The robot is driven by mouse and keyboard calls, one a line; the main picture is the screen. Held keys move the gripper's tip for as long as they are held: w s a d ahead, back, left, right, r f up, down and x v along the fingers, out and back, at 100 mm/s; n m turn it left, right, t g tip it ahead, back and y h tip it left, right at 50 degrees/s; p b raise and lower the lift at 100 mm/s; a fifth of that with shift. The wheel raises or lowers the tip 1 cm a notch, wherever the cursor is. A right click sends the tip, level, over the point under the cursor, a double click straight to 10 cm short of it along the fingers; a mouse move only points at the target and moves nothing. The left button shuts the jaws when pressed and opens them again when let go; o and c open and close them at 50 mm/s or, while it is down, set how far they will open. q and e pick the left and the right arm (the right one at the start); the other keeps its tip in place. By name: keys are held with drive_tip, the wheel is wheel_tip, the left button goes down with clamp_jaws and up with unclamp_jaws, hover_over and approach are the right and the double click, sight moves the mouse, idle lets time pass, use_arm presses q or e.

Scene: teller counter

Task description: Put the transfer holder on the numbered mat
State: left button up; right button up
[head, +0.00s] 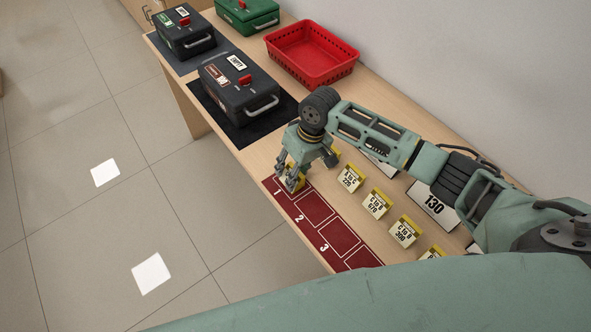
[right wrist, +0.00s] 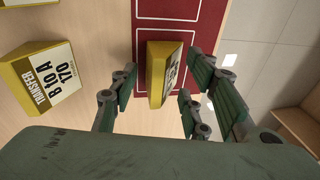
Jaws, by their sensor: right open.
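A yellow transfer holder with a white card (right wrist: 160,75) is on the red numbered mat (right wrist: 182,10), within a white-outlined square. In the head view this holder (head: 297,184) shows partly behind the fingers, at the square marked 1 on the mat (head: 347,240). My right gripper (head: 291,180) is open around it, with fingers on both sides and gaps visible in the right wrist view. Its card text is too small to read surely. My left gripper is not in view.
More yellow transfer holders (head: 376,203) stand in a row right of the mat, one reading B to A 170 (right wrist: 40,80). A 130 sign (head: 433,206) lies behind them. Black cash boxes (head: 240,88), a green box (head: 247,13) and a red basket (head: 311,55) sit farther along the counter.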

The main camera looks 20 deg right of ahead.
drive_tip(key=v, duration=1.2)
drive_tip(key=shift+r, duration=0.15)
